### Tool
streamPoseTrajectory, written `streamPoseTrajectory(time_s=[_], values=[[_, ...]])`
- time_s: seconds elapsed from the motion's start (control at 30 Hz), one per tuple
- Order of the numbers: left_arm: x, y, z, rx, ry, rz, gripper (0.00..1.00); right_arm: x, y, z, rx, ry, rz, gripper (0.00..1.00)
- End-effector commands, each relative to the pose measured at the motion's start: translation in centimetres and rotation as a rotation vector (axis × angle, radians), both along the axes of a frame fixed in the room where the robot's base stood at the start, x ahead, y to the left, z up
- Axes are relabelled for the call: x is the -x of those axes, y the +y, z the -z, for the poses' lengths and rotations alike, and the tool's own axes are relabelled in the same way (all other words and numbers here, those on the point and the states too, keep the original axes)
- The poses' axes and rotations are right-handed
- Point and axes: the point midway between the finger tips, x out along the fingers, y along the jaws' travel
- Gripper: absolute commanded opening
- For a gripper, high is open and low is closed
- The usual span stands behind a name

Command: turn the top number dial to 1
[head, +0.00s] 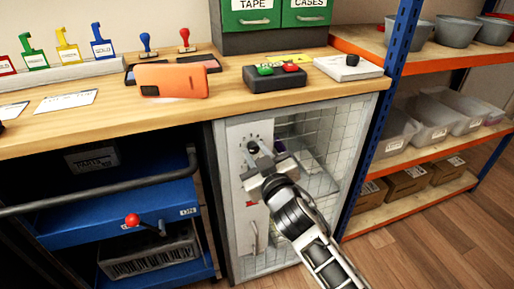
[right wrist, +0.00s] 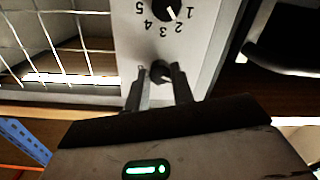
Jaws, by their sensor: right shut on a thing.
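The top number dial (head: 252,147) is a small dark knob on the pale panel of the wire-fronted cabinet under the bench. My right gripper (head: 262,158) is at it, and the right wrist view shows the two fingers closed around the dark knob (right wrist: 160,72). The fingers and palm hide most of its marks, so I cannot read its setting. In that upside-down view, a second dial (right wrist: 164,9) with numbers 1 to 5 shows beyond the fingers, its white pointer near 2. My left gripper is not in view.
The cabinet's mesh window (head: 318,150) is right of the panel, and a handle (head: 253,238) sits lower down. A blue cart (head: 170,200) stands left. A blue-posted shelf (head: 380,110) stands right. The bench (head: 220,92) carries an orange phone (head: 172,81) and a button box (head: 274,78).

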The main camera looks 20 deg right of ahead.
Motion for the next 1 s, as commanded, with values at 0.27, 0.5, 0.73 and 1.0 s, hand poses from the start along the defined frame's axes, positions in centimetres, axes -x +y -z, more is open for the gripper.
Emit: streamPoseTrajectory(time_s=[0.27, 0.5, 0.73, 1.0], values=[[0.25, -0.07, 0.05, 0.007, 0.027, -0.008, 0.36, 0.0, 0.02, -0.13, 0.132, -0.006, 0.0, 0.01], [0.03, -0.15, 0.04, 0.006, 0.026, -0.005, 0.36, -0.02, 0.01, -0.05, 0.175, -0.007, 0.0, 0.01], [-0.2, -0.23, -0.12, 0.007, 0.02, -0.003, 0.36, -0.02, 0.01, -0.03, 0.179, -0.007, 0.0, 0.01], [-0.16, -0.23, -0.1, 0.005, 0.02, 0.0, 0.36, -0.02, 0.01, -0.03, 0.178, -0.007, 0.0, 0.46]])
